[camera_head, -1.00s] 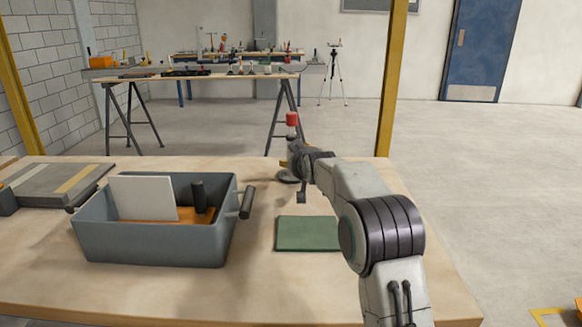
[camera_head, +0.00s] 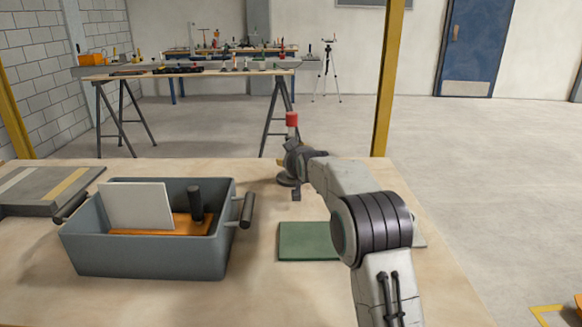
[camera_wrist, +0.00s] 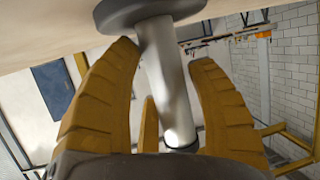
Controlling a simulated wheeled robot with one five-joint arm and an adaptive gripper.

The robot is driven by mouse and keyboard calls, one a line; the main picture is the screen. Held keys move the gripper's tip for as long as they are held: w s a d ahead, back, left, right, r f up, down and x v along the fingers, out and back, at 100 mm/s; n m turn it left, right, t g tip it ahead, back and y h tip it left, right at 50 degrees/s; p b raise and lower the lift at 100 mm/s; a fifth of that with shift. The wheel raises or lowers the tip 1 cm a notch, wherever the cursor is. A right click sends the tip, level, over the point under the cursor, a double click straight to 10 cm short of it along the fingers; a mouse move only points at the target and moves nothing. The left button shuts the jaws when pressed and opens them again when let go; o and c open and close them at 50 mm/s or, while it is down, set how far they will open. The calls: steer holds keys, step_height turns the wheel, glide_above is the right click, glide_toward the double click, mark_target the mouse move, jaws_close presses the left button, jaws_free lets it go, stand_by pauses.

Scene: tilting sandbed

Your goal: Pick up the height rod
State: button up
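The height rod is an upright post with a red cap (camera_head: 292,119) and a round dark base (camera_head: 287,181), standing near the table's back edge. My gripper (camera_head: 297,160) is level with its lower part and hides much of the shaft in the head view. In the wrist view the rod shows as a bare silver shaft (camera_wrist: 163,70) with a grey disc base (camera_wrist: 150,10). The yellow fingers of my gripper (camera_wrist: 168,60) stand on both sides of the shaft, with a third finger behind. They look open, with no clear grip on the shaft.
A grey tray (camera_head: 150,260) with a white panel, an orange piece and dark handles stands left on the table. A green mat (camera_head: 308,241) lies below my arm. A grey board (camera_head: 45,190) lies at the far left. A yellow post (camera_head: 388,80) rises behind the table.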

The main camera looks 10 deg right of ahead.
steer(key=c, duration=0.7)
steer(key=shift+r, duration=0.1)
steer(key=shift+c, duration=0.8)
